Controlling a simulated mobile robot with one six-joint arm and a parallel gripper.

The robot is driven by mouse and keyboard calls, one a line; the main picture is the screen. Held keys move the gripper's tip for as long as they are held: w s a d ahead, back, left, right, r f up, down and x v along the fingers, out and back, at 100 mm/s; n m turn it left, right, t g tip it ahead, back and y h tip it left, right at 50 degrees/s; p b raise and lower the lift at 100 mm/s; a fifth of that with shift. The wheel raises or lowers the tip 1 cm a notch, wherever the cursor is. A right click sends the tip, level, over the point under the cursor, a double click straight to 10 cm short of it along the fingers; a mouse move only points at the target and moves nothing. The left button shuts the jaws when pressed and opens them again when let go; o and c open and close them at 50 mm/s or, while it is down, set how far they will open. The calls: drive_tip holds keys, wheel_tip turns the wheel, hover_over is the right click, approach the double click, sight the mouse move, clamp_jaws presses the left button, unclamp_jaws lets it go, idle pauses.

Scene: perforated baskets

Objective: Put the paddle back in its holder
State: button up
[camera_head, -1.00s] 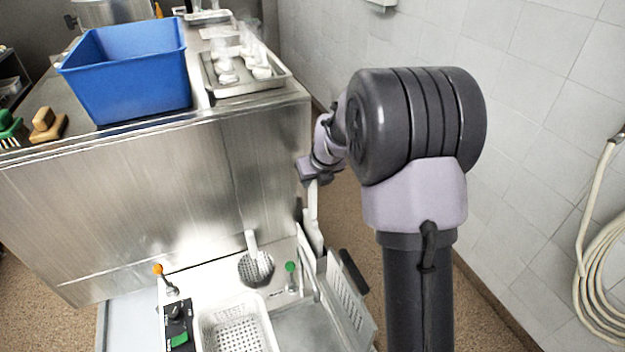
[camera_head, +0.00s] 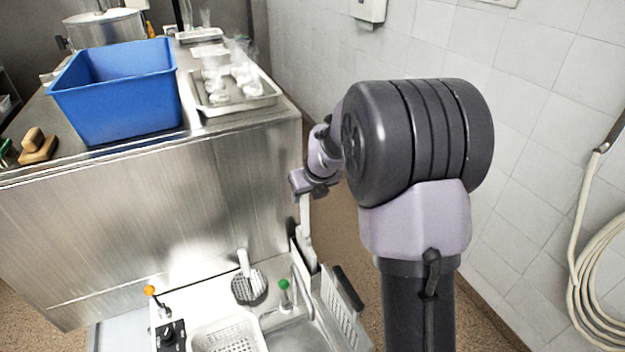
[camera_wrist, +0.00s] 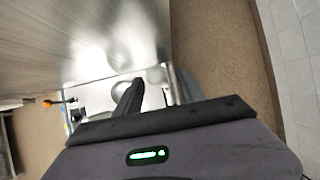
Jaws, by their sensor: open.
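A long white paddle-like piece (camera_head: 304,218) stands nearly upright just below my gripper (camera_head: 305,190) at the right end of the steel counter. I cannot tell whether its lower end sits in a holder. A round dark perforated tool with a pale handle (camera_head: 244,264) rests at the back of the lower work surface. My gripper also shows in the wrist view (camera_wrist: 158,92), with its dark fingers apart and pointing down to the lower unit. Nothing is clearly held between them. In the head view the fingertips are too small to make out.
A white perforated basket (camera_head: 225,337) sits front centre, beside orange (camera_head: 149,290) and green (camera_head: 284,284) knobs. A perforated metal panel (camera_head: 340,308) stands at the right. A blue bin (camera_head: 120,100) and a steel tray (camera_head: 235,100) occupy the counter. The tiled wall is right.

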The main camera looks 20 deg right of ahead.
drive_tip(key=p+v, duration=0.2)
drive_tip(key=v, duration=1.2)
drive_tip(key=shift+s+r+p, duration=0.15)
drive_tip(key=shift+r+p, duration=0.1)
drive_tip(key=shift+p, duration=0.05)
drive_tip(key=s+a+f+n+b, duration=0.4)
drive_tip(key=s+n, duration=0.4)
drive_tip(key=n, duration=0.2)
drive_tip(key=s+a+f+n+y+b, duration=0.1)
drive_tip(key=s+a+f+n+b, duration=0.3)
drive_tip(key=s+n, duration=0.5)
drive_tip(key=s+a+f+n+y+b, duration=0.1)
drive_tip(key=s+a+f+n+b, duration=0.3)
drive_tip(key=s+a+n+b, duration=0.3)
drive_tip(key=s+a+n, duration=0.1)
drive_tip(key=s+n, duration=0.1)
drive_tip(key=n, duration=0.3)
drive_tip(key=shift+f+n, duration=0.15)
drive_tip(key=shift+n, duration=0.25)
